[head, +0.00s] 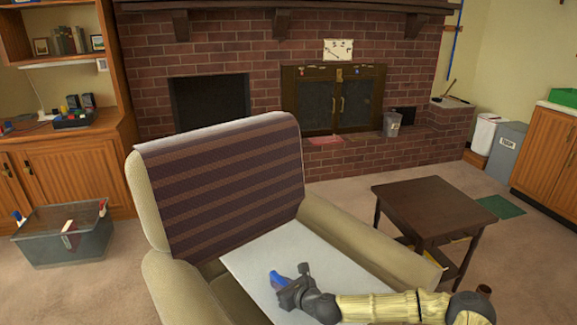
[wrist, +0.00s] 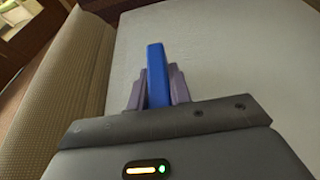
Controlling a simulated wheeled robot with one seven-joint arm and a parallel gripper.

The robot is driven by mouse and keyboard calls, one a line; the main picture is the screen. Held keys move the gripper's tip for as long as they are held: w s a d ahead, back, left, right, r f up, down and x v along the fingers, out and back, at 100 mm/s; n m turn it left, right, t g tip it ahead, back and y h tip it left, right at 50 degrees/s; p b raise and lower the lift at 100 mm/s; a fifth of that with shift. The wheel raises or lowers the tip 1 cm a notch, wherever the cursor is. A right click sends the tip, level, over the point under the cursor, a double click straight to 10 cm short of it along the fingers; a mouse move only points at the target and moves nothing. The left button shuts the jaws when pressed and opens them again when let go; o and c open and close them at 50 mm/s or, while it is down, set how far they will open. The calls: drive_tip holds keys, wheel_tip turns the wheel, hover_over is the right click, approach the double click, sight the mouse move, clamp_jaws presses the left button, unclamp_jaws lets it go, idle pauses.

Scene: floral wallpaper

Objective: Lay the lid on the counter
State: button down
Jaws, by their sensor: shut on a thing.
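My gripper (head: 284,281) is over the armchair seat, shut on a slim blue bar-like thing (head: 277,278). In the wrist view the blue thing (wrist: 156,72) stands between both jaws (wrist: 157,92). A large flat pale panel (head: 290,250) lies across the chair seat beneath the gripper; it fills much of the wrist view (wrist: 230,70). I cannot tell whether the blue thing is part of this panel, or which of them is the lid. A cabinet with a pale counter top (head: 558,108) is at the far right.
The beige armchair (head: 158,215) with a striped throw (head: 225,180) surrounds the panel. A dark side table (head: 430,205) stands to its right.

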wheel_tip(320, 180, up, 17)
drive_tip(key=p, duration=1.4)
drive_tip(key=shift+f, duration=0.15)
